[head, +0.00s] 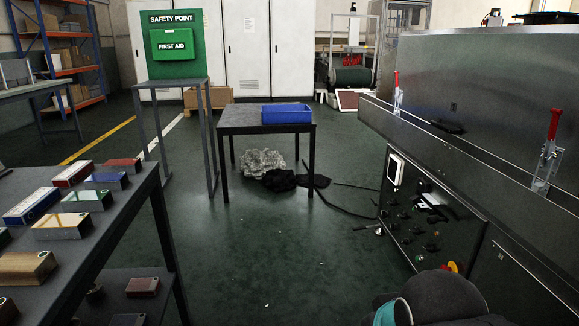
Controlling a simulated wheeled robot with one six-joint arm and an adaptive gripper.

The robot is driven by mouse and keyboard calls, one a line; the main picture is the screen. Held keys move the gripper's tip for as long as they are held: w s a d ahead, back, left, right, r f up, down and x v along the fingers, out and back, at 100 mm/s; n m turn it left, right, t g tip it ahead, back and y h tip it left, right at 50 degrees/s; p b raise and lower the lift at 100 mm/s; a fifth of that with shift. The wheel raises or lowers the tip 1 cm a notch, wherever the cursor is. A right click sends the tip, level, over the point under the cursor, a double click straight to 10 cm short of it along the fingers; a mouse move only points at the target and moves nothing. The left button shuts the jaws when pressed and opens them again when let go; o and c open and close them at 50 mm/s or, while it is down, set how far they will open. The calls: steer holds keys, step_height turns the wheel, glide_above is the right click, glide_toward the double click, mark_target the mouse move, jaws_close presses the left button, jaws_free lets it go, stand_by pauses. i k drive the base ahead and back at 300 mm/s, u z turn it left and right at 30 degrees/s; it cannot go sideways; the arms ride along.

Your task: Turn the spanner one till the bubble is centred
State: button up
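I cannot make out a spanner or a level with a bubble in the head view. A steel machine (490,140) with a control panel (425,225) stands at the right. The panel carries several dark knobs, a white-faced square unit (396,168) and a yellow and red button (452,267). Two red-handled toggle clamps, a near one (549,145) and a far one (397,92), stand upright on the machine's edge. A dark rounded part of my arm with a teal ring shows at the bottom right. My gripper is not in view.
A dark table (265,115) with a blue tray (286,113) stands mid-room, with grey and black heaps (262,162) beneath. A shelf table (108,215) with several coloured blocks stands at the left. A green first-aid board (173,45) is behind. The floor between is mostly clear.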

mark_target(361, 227)
steer(key=i, duration=2.8)
steer(key=z, duration=0.6)
